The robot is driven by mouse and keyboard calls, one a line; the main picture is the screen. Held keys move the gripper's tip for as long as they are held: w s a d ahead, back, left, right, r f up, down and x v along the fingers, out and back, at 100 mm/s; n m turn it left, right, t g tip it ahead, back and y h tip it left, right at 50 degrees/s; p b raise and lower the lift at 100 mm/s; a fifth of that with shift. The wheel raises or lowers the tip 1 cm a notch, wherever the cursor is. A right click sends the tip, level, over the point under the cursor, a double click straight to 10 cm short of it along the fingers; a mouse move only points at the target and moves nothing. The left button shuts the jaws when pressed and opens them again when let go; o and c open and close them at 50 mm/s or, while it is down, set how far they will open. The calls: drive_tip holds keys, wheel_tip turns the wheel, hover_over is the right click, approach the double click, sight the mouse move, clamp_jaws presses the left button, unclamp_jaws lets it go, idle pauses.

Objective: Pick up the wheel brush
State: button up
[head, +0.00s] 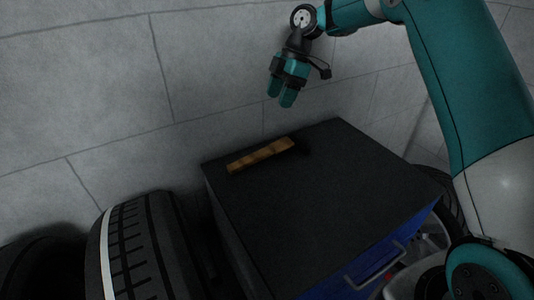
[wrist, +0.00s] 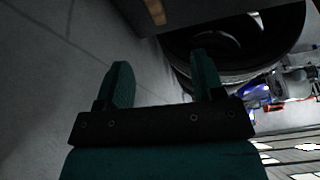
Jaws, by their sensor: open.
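The wheel brush (head: 260,156) lies on the dark top of a blue-fronted cabinet (head: 320,220), near its back left edge. Its handle is wooden and light brown. Its dark head, at the right end, blends into the cabinet top. My gripper (head: 281,98) is open and empty, above and behind the brush and apart from it. In the wrist view my gripper (wrist: 162,75) shows two spread teal fingers with nothing between them. A small brown piece (wrist: 155,11) at the top of that view looks like part of the brush handle.
A large tyre (head: 150,250) with a white stripe stands left of the cabinet. A drawer handle (head: 375,268) sticks out at the cabinet's front. The wrist view shows a dark tyre (wrist: 235,45) and clutter (wrist: 285,92) at right. Grey tiled surface lies behind the cabinet.

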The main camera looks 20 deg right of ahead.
wheel_tip(320, 180, down, 3)
drive_tip(key=w+d+n, duration=0.1)
drive_tip(key=w+d, duration=0.1)
drive_tip(key=p, duration=0.1)
approach(264, 150)
drive_tip(key=x, duration=0.4)
drive_tip(key=shift+s+a+f, duration=0.1)
drive_tip(key=shift+s+f, duration=0.1)
drive_tip(key=shift+f, duration=0.1)
drive_tip(key=shift+p+x, duration=1.45)
drive_tip(key=shift+x, duration=1.5)
drive_tip(key=c, duration=1.1)
drive_tip(key=shift+c, duration=0.2)
drive_tip(key=shift+w+r, duration=0.1)
drive_tip(key=shift+r, duration=0.05)
wheel_tip(264, 150, up, 20)
drive_tip(key=b, duration=0.2)
drive_tip(key=shift+b, duration=0.35)
